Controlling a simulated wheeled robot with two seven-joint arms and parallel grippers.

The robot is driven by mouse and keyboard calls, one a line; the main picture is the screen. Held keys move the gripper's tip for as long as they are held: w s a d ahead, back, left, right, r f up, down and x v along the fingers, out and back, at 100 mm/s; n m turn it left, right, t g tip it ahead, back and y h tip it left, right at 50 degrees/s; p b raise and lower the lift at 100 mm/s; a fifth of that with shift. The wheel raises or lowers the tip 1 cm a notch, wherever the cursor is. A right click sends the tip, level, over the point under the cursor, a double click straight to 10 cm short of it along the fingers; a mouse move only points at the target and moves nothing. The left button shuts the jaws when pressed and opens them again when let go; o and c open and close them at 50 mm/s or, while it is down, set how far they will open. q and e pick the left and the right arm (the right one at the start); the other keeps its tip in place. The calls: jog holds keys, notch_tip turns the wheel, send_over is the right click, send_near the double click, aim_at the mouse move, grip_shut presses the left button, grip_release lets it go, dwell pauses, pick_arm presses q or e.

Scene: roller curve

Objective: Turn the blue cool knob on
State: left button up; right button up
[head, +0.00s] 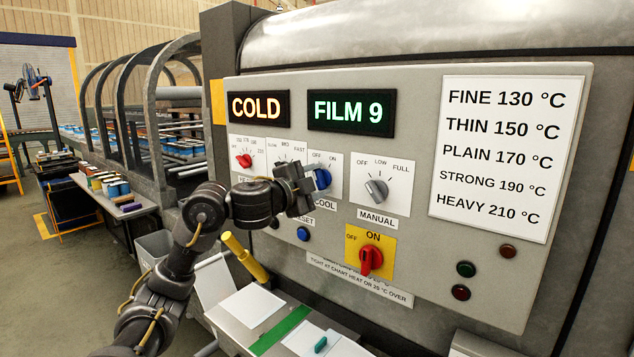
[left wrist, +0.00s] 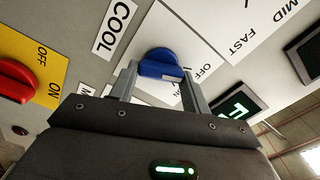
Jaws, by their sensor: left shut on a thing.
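The blue cool knob (head: 323,179) is on the grey control panel, on a white plate marked OFF and ON with COOL below. In the head view it is partly hidden behind my left gripper (head: 312,180). The left wrist view shows the blue knob (left wrist: 160,64) between the two fingers of the left gripper (left wrist: 160,78), which is shut on it. I cannot tell clearly whether its pointer is at OFF or ON. My right gripper is not in view.
Nearby are a red knob (head: 243,160), a grey MANUAL knob (head: 377,190), a red ON/OFF switch (head: 370,259) and a blue button (head: 303,234). Displays read COLD (head: 259,107) and FILM 9 (head: 351,112). A yellow cylinder (head: 245,257) and a shelf (head: 250,305) are below.

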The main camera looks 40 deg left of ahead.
pick_arm(q)
jog(key=m+b, duration=0.1)
jog(key=m, duration=0.3)
jog(key=shift+f, duration=0.2)
jog(key=m+b, duration=0.1)
jog(key=m, duration=0.4)
jog(key=shift+o, duration=0.2)
jog(key=shift+f+m, duration=0.1)
jog(key=shift+m, duration=0.3)
jog(key=o, duration=1)
jog(key=shift+c, duration=0.2)
jog(key=s+b, duration=0.2)
jog(key=s, duration=0.9)
jog(key=shift+w+d, duration=0.1)
